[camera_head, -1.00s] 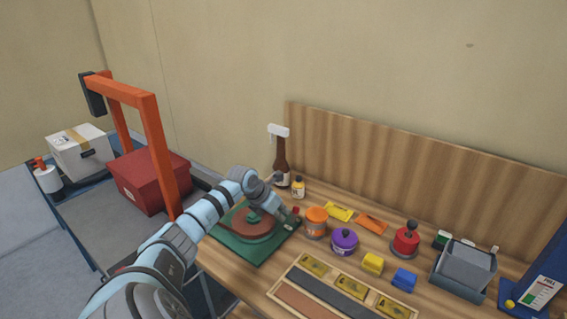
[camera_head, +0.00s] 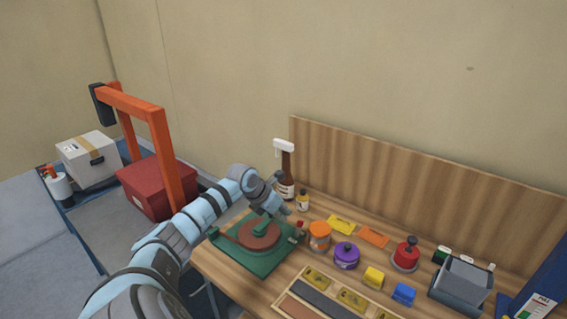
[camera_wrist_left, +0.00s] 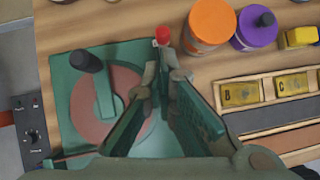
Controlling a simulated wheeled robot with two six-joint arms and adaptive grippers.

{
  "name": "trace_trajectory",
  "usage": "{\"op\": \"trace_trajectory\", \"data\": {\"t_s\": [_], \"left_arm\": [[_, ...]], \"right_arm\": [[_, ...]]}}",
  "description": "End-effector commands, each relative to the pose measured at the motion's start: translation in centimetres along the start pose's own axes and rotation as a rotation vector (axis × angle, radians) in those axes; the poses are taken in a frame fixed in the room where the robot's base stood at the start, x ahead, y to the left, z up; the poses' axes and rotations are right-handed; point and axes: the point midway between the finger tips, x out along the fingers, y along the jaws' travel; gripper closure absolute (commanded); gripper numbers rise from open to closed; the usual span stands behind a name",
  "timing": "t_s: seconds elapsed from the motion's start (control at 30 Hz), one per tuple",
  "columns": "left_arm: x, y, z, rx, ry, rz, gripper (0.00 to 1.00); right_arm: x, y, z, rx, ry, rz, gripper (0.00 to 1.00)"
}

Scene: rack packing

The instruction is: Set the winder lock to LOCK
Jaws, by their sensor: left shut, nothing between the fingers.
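The winder is a green base (camera_head: 262,268) with a brown disc (camera_head: 258,236) and a green crank on top; in the wrist view the crank has a black knob (camera_wrist_left: 86,61). A small red-tipped lever (camera_head: 300,224), which looks like the winder lock, stands at the base's right edge. Its red tip (camera_wrist_left: 162,34) shows just beyond my fingers in the wrist view. My left gripper (camera_head: 284,211) is shut and empty, above the winder and close to the lever, apart from it as far as I can see. No lock marking is readable. My right gripper is out of view.
An orange jar (camera_head: 319,236) and a purple pot (camera_head: 346,256) stand right of the lever. A brown spray bottle (camera_head: 287,175) and a small yellow bottle (camera_head: 302,200) stand behind. A compartment tray (camera_head: 285,308) lies in front. A red box (camera_head: 150,190) is at left.

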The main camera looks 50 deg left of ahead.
Motion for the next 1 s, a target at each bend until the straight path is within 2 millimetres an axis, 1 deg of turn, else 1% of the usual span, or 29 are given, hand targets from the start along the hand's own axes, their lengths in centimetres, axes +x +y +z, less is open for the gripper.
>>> {"op": "trace_trajectory", "data": {"t_s": [0.03, 0.1, 0.2, 0.3, 0.9, 0.97, 1.0], "left_arm": [[-1.1, 0.0, 0.7, 0.007, -0.004, 0.002, 1.0], [-2.0, -0.2, 1.2, 0.01, -0.003, -0.001, 1.0], [-3.0, -0.3, 1.8, 0.012, -0.003, -0.003, 1.0], [-3.5, -0.5, 2.0, 0.012, -0.002, -0.006, 1.0], [-3.6, -0.6, 2.1, 0.012, -0.003, -0.007, 1.0], [-3.4, -1.1, 2.2, 0.011, -0.017, -0.023, 1.0], [-3.0, -2.1, 2.5, 0.008, -0.039, -0.05, 1.0]], "right_arm": [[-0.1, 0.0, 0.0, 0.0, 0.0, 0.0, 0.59], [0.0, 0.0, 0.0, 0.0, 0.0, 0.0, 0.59], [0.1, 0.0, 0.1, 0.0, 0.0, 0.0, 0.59], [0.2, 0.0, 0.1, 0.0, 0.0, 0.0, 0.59], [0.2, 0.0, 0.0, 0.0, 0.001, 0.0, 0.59], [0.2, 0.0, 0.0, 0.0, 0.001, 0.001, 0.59], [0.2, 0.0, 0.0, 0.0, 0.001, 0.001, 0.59]]}}
